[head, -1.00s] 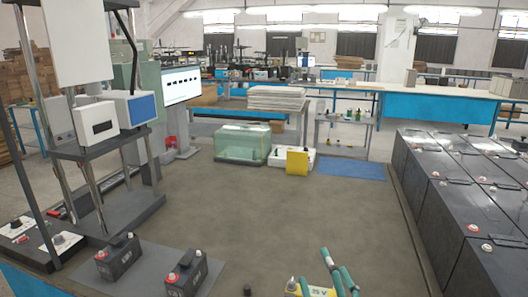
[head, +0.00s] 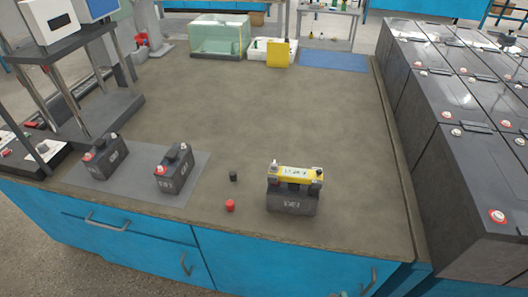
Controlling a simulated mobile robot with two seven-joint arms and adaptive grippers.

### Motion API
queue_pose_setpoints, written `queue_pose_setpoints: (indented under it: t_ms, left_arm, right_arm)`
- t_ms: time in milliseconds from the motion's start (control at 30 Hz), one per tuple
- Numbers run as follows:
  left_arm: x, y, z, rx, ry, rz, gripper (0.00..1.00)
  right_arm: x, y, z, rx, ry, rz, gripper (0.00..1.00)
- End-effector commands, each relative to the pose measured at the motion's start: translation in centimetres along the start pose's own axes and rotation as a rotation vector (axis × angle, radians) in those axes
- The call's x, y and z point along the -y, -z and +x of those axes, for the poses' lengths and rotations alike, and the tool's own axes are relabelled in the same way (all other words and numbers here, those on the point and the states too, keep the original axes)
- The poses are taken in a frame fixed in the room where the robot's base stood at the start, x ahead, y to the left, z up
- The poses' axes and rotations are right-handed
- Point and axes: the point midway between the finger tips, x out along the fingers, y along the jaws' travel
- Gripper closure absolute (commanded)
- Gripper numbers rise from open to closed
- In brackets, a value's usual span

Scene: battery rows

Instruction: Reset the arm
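Neither of my grippers nor arms shows in the head view. A dark battery (head: 291,203) stands upright near the front edge of the workbench (head: 250,110). A yellow device (head: 296,174) with a small display lies across its top; its reading is too small to tell. A red cap (head: 230,205) and a black cap (head: 233,176) lie on the bench to the left of this battery. Two more dark batteries, one (head: 104,157) and another (head: 174,170), stand on a grey mat (head: 150,190) at the left.
A rack of instruments (head: 95,110) stands at the left. A greenish glass tank (head: 219,37), a yellow object (head: 279,53) and a blue mat (head: 333,61) are at the back. Large black batteries (head: 470,160) line the right side. The bench middle is clear.

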Motion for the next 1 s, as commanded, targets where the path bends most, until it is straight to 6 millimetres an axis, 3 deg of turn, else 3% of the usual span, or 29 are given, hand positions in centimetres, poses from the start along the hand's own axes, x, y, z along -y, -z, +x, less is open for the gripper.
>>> queue_pose_setpoints:
  t_ms: [267,500,633,800,1000]
  left_arm:
    - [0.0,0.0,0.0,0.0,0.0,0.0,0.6]
    - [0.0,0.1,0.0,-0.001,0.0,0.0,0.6]
    - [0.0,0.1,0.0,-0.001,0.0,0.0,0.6]
    - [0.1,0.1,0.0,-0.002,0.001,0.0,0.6]
    - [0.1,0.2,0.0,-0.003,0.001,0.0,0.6]
  right_arm:
    - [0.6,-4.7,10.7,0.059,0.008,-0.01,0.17]
    - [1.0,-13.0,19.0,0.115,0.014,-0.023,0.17]
    - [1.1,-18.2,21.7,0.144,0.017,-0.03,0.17]
    - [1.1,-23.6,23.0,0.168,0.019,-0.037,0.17]
    - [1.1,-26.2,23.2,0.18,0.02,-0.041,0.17]
